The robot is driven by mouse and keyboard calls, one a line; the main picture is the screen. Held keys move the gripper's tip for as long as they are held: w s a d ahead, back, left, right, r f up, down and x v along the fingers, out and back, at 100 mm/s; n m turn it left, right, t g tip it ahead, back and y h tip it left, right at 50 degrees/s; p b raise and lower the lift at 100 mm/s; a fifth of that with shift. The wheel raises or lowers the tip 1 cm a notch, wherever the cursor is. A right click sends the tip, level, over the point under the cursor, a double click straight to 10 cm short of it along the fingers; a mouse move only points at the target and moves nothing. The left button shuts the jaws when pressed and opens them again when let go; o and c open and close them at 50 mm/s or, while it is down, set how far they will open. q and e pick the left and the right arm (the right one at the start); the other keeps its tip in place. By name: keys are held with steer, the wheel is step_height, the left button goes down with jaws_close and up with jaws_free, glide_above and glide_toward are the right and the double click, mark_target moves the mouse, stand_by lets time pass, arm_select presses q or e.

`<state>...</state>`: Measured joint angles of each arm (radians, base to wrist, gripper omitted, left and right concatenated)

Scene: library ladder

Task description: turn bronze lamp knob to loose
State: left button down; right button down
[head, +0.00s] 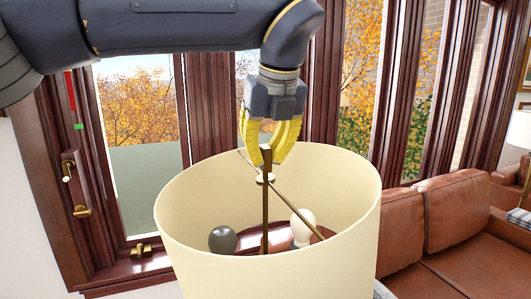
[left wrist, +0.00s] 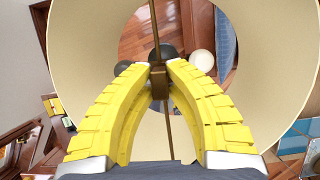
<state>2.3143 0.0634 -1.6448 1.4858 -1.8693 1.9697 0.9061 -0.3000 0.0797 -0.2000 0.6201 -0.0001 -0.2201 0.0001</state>
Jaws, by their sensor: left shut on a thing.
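A large cream lampshade (head: 340,215) stands open at the top in the head view. A thin bronze rod with crossing spokes runs up its middle, with a flat bronze lamp knob (head: 266,154) at the top. My yellow-fingered left gripper (head: 268,153) comes down from above and is shut on the knob. In the left wrist view the bronze knob (left wrist: 159,84) shows between the two fingertips (left wrist: 158,70). The fingers hide part of it. I cannot tell from the picture how far it is turned. My right gripper is not in view.
Inside the shade are a white bulb (head: 301,228) and a dark round bulb (head: 222,239). The shade's rim surrounds the gripper below. Windows with dark wooden frames (head: 212,100) stand behind. A brown leather sofa (head: 455,235) is at the right.

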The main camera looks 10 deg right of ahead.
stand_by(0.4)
arm_select(q)
steer(key=c, duration=1.4)
jaws_free()
steer(key=shift+o, duration=0.2)
steer(key=v, duration=1.2)
steer(key=shift+d, duration=0.2)
